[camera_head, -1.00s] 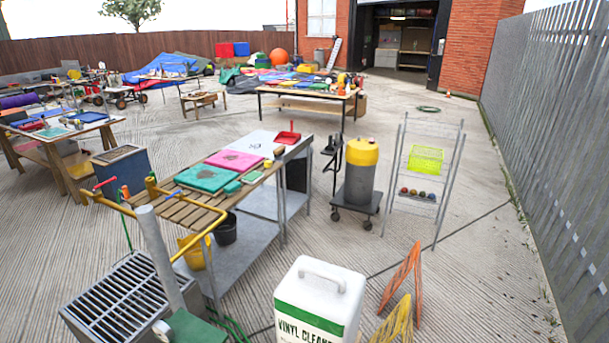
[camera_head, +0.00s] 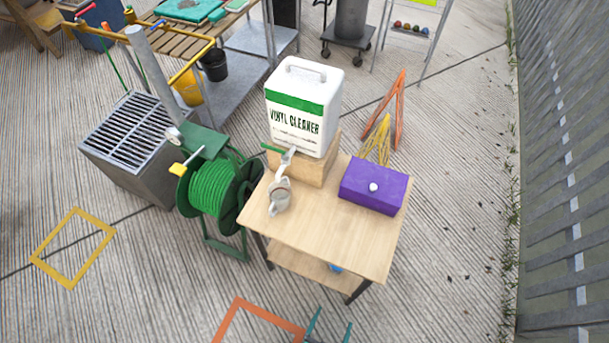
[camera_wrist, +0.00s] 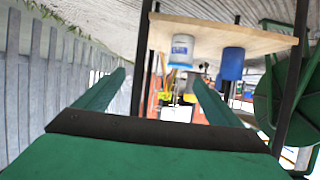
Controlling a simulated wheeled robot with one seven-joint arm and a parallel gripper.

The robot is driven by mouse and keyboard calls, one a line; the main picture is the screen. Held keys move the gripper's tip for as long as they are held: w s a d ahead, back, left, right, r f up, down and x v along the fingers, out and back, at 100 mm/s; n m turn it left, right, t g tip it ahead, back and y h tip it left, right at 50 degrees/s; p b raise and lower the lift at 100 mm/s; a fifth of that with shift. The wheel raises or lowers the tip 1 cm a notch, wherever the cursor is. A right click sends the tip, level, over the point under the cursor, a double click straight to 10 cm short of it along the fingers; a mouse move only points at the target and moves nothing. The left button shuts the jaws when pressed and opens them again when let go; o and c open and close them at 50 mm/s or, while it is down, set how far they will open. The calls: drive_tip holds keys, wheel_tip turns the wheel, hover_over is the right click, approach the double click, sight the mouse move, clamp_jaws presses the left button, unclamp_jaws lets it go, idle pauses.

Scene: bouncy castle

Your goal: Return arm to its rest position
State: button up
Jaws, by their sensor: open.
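My gripper (camera_head: 330,326) shows only as two teal fingertips at the bottom edge of the head view, in front of the small wooden table (camera_head: 330,232). In the wrist view my gripper (camera_wrist: 158,76) has its two green fingers spread wide apart, with nothing held between them. The rest of my arm is out of the head view. The wrist picture looks upside down, with the ground at the top. Beyond the fingers it shows a wooden shelf (camera_wrist: 225,35) bearing a pale tub (camera_wrist: 181,50) and a blue container (camera_wrist: 232,63).
On the table are a white vinyl cleaner jug (camera_head: 303,125) on a wooden block, a tap and cup (camera_head: 280,195), and a purple box (camera_head: 373,187). A green hose reel (camera_head: 213,187) stands left. An orange floor frame (camera_head: 250,322) lies nearby.

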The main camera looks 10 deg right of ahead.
drive_tip(key=a+r+n+t+y, duration=0.1)
drive_tip(key=a+r, duration=0.3)
drive_tip(key=r, duration=1.1)
drive_tip(key=a+r+n+t+y, duration=0.1)
drive_tip(key=a+r+n+y, duration=0.2)
drive_tip(key=r, duration=1.2)
drive_tip(key=a+r+n+t+y, duration=0.2)
drive_tip(key=a+r, duration=0.3)
drive_tip(key=r, duration=1.1)
drive_tip(key=shift+n+y, duration=0.5)
drive_tip(key=shift+y, duration=0.3)
